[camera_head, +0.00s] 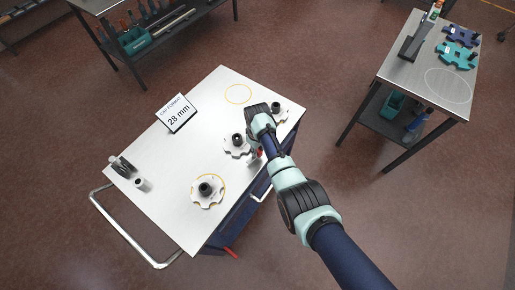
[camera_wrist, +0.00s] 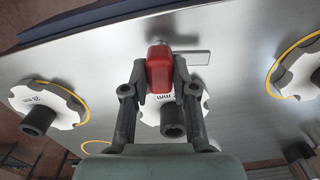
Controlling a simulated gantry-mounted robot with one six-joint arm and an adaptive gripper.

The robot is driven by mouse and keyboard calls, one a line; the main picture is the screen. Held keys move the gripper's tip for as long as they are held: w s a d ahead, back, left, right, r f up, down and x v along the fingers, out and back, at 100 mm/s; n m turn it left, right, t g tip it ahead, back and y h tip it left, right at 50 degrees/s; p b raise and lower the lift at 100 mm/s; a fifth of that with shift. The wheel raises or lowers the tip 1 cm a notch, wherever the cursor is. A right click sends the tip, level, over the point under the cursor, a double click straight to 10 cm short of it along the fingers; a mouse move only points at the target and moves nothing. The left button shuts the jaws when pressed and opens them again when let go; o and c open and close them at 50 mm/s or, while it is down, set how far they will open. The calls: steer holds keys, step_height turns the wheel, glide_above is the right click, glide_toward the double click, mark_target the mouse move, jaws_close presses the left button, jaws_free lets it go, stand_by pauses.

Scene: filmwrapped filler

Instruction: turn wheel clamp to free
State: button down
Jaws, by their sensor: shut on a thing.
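A red clamp handle (camera_wrist: 160,70) sits between the two fingers of my gripper (camera_wrist: 160,88) in the wrist view. My gripper is shut on it. A flat grey metal bar (camera_wrist: 190,57) extends to the right from behind the handle. In the head view, a little of the red handle (camera_head: 259,152) shows beside my arm, near the table's front edge. A white lobed wheel (camera_wrist: 151,117) with a dark hub lies behind the gripper and is partly hidden by it. That wheel (camera_head: 236,147) also shows in the head view, just left of my gripper (camera_head: 258,140).
Two more white lobed wheels (camera_head: 208,193) (camera_head: 283,116) stand on the metal-topped cart (camera_head: 165,165), on either side. A "28 mm" sign (camera_head: 177,113) and small dark and white items (camera_head: 141,184) stand there too. A second table (camera_head: 430,75) is at right.

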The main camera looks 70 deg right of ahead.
steer(key=shift+n, duration=0.8)
steer(key=c, duration=0.9)
jaws_free()
step_height(320, 180, up, 12)
steer(key=shift+r, duration=0.1)
